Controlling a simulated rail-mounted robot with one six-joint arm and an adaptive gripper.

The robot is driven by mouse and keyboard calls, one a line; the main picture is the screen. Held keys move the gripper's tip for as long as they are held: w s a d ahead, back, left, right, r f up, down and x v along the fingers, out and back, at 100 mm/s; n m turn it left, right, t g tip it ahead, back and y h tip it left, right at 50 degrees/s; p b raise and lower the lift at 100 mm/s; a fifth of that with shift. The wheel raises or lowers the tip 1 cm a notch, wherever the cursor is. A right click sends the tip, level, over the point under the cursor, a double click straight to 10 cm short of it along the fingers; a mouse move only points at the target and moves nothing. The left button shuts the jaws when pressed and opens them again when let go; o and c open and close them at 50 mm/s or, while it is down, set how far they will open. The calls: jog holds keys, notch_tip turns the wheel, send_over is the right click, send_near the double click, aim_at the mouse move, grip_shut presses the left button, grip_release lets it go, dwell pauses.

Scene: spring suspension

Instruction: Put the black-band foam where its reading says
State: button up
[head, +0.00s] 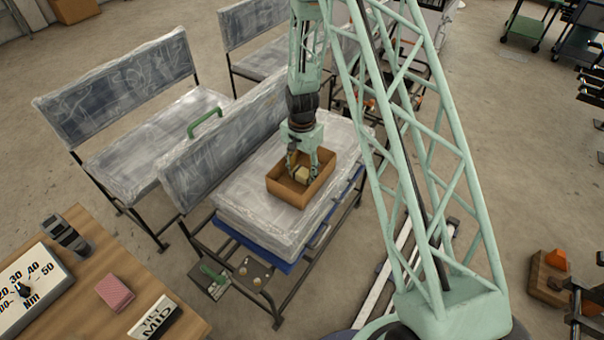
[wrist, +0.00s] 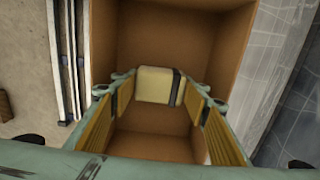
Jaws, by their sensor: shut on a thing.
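The black-band foam (wrist: 155,86) is a small cream block with a dark band near its right end in the wrist view. My gripper (wrist: 158,92) is shut on it, one finger at each side. The foam (head: 302,174) and my gripper (head: 301,168) show in the head view inside the open cardboard box (head: 287,196), which rests on the plastic-wrapped seat (head: 243,196). I cannot tell whether the foam touches the box floor. A dial board (head: 32,289) marked Nm, a dark handheld device (head: 67,236) and a "TILT MID" card (head: 156,321) are on the wooden table. No reading on the device is legible.
A pink block (head: 115,293) lies on the wooden table (head: 90,265). A wrapped backrest with a green handle (head: 205,123) stands left of the box. Other wrapped benches (head: 115,85) stand behind. My lattice column fills the right middle. Box walls surround my gripper closely.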

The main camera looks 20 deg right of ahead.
aim_at(302, 171)
jog(key=shift+f, duration=0.25)
jog(key=o, duration=0.5)
jog(key=shift+r, duration=0.25)
notch_tip(302, 171, up, 10)
jog(key=shift+r+p, duration=0.15)
jog(key=shift+p, duration=0.85)
jog(key=shift+r, duration=0.8)
jog(key=shift+r, duration=0.1)
